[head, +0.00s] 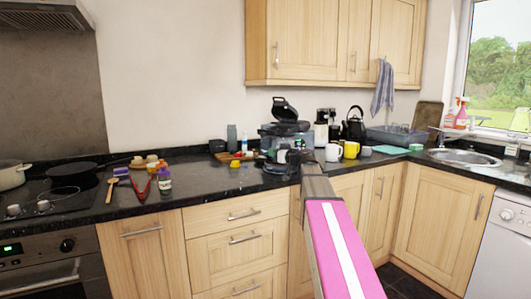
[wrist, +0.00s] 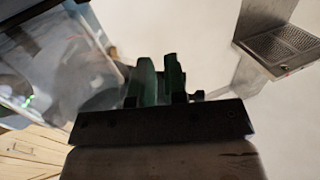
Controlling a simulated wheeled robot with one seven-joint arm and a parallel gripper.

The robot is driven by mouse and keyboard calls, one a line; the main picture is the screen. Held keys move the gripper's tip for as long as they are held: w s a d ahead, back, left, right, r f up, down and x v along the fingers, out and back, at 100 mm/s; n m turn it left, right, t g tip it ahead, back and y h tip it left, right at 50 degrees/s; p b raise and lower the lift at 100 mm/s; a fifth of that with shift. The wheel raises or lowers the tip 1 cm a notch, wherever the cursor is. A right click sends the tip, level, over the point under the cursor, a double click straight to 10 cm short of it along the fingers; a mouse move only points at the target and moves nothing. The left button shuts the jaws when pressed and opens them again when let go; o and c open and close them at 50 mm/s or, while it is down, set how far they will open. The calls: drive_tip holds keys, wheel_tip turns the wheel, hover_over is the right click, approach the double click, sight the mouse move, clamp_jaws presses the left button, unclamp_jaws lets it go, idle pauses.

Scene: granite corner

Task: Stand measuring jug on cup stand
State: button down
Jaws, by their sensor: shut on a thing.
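My gripper (head: 293,160) is at the end of my pink arm, over the counter in front of the dark appliance. In the wrist view, its two dark green fingertips (wrist: 160,80) stand close together, shut on what I take to be the measuring jug. The jug's outline cannot be made out clearly. A clear, see-through body (wrist: 75,60) fills the left of the wrist view. I cannot pick out the stand for sure in the head view.
A yellow mug (head: 351,150) and a white mug (head: 333,153) stand just right of my gripper. A black kettle (head: 354,127) is behind them. The counter (head: 222,180) has free room left of my gripper.

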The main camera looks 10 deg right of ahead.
drive_tip(key=x, duration=0.5)
drive_tip(key=shift+w+a+f, duration=0.1)
drive_tip(key=shift+w+a, duration=0.1)
drive_tip(key=shift+w, duration=0.05)
drive_tip(key=c, duration=1.2)
unclamp_jaws()
drive_tip(key=shift+w, duration=0.15)
drive_tip(key=shift+o, duration=0.2)
drive_tip(key=shift+d, duration=0.1)
drive_tip(key=v, duration=1.2)
drive_tip(key=shift+s, duration=0.2)
